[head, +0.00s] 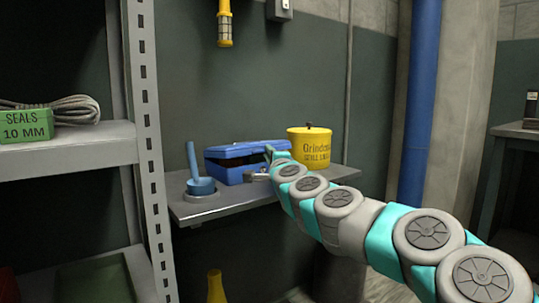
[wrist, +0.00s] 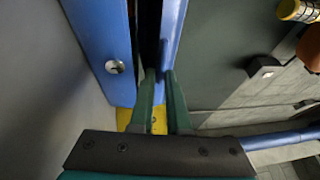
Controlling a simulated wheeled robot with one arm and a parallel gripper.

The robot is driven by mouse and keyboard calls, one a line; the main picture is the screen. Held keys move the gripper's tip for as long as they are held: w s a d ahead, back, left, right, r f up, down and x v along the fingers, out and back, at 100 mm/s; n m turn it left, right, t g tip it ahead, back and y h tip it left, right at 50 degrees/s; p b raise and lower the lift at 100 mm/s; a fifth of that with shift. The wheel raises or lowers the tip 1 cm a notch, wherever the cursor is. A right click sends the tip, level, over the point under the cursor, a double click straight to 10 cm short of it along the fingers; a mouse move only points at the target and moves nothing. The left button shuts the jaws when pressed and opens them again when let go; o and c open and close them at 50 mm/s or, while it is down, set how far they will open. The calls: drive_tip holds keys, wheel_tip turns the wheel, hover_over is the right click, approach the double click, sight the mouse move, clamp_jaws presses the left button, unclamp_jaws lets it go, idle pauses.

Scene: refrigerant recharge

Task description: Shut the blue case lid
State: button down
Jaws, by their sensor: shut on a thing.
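The blue case (head: 228,173) stands on a grey wall shelf, and its front with a round metal lock shows in the wrist view (wrist: 100,45). Its blue lid (head: 240,150) is partly lowered, with a narrow dark gap between lid and case. The lid's edge also shows in the wrist view (wrist: 172,30). My gripper (head: 269,151) is at the right end of the lid. In the wrist view, its two green fingers (wrist: 160,75) are closed on the lid's edge. The exact contact at the fingertips is partly hidden.
A yellow pot (head: 311,150) marked "Grindings" stands right of the case, close to my arm. A rack (head: 70,148) is at the left, and a blue pipe (head: 418,100) runs down at the right.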

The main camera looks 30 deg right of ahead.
drive_tip(key=c, duration=0.9)
unclamp_jaws()
drive_tip(key=shift+o, duration=0.2)
drive_tip(key=shift+s, duration=0.1)
drive_tip(key=v, duration=0.7)
drive_tip(key=shift+s+a, duration=0.1)
drive_tip(key=shift+s, duration=0.1)
drive_tip(key=shift+a, duration=0.1)
